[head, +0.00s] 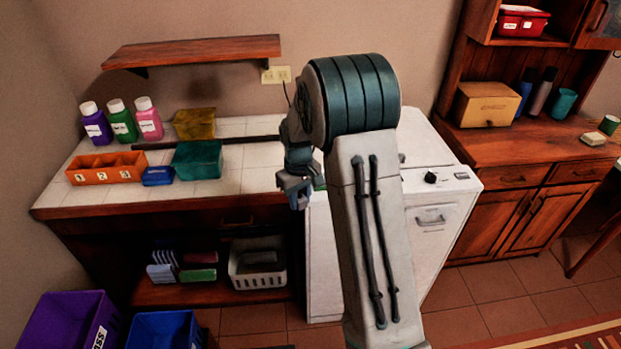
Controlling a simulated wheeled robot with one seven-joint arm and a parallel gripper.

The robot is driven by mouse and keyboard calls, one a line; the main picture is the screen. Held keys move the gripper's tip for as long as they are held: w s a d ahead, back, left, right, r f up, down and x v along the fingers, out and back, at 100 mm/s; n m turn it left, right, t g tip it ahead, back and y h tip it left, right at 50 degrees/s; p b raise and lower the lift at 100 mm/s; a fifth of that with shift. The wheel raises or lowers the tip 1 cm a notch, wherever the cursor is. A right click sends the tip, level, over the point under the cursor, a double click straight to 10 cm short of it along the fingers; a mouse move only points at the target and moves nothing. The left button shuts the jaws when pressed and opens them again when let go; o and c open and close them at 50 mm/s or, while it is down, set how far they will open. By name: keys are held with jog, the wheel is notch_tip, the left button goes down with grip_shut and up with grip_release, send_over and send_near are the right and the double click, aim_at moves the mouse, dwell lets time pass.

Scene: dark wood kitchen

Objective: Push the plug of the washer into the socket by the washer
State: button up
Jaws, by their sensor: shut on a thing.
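The socket (276,75) is a cream double outlet on the back wall, above the counter and behind the washer. The white washer (440,225) stands right of the counter, partly hidden by my arm. My gripper (295,197) is in front of the counter's right end, left of the washer, lower in the picture than the socket and apart from it. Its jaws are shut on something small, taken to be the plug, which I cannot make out. A thin dark cord (287,93) runs from just below the socket down behind my arm.
A wooden shelf (193,51) is left of the socket. Bottles (122,122), an orange tray (106,168), a teal box (197,159) and a yellow box (194,123) stand on the tiled counter (230,182). A wooden cabinet (530,160) is at the right.

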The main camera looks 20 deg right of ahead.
notch_tip(320, 180, down, 11)
jog(key=s+a+m+b, duration=0.2)
jog(key=m+b, duration=0.1)
jog(key=b, duration=0.3)
jog(key=shift+a+r+m, duration=0.2)
jog(key=shift+m, duration=0.2)
